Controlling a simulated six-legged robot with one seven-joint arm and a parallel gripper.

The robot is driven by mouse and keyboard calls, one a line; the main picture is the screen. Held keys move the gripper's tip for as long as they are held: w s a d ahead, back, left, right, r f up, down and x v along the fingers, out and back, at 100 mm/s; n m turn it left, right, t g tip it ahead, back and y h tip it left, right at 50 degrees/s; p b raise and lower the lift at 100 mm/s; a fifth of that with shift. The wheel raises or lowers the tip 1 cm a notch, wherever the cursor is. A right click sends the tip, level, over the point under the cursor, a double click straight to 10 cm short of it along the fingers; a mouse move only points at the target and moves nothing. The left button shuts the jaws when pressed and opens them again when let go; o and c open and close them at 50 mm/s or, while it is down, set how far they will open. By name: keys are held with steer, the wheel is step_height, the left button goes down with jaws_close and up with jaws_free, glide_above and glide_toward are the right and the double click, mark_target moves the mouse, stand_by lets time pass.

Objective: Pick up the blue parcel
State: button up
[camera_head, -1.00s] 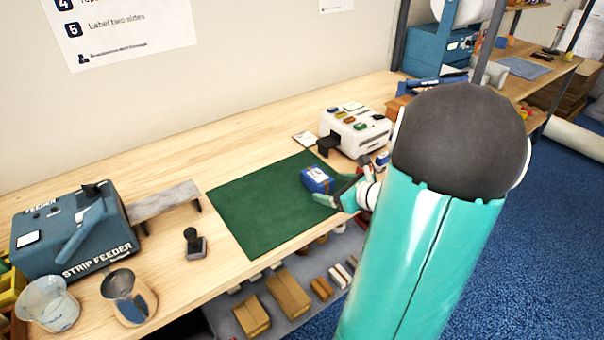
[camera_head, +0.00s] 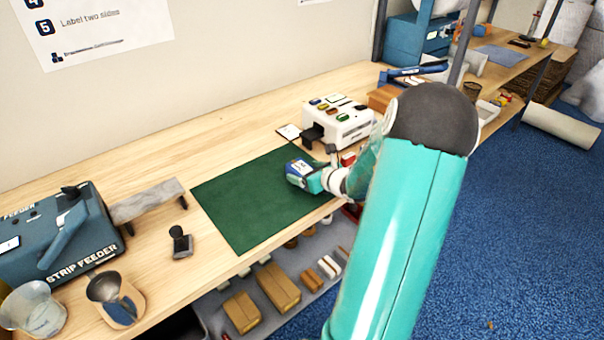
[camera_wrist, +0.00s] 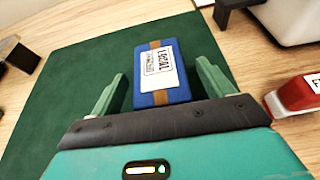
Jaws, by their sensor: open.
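The blue parcel (camera_wrist: 161,94) lies on the green mat (camera_wrist: 75,75), with a brown band around it and a white label on top. In the wrist view my gripper (camera_wrist: 160,88) is open, with one finger on each side of the parcel. A gap shows on the left, and the right finger is closer. In the head view the parcel (camera_head: 299,170) sits near the right side of the mat (camera_head: 245,205). My gripper (camera_head: 315,178) is low at its right end and partly hides it.
A white machine with coloured buttons (camera_head: 338,124) stands just behind the mat. A red and white item (camera_wrist: 297,94) lies to the right of my gripper. A stamp (camera_head: 181,242) and the strip feeder (camera_head: 60,235) stand to the left. Bare wood lies behind the mat.

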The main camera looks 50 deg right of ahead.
steer(key=shift+x, duration=1.2)
steer(key=c, duration=1.1)
steer(key=shift+c, duration=0.4)
steer(key=shift+r, duration=0.1)
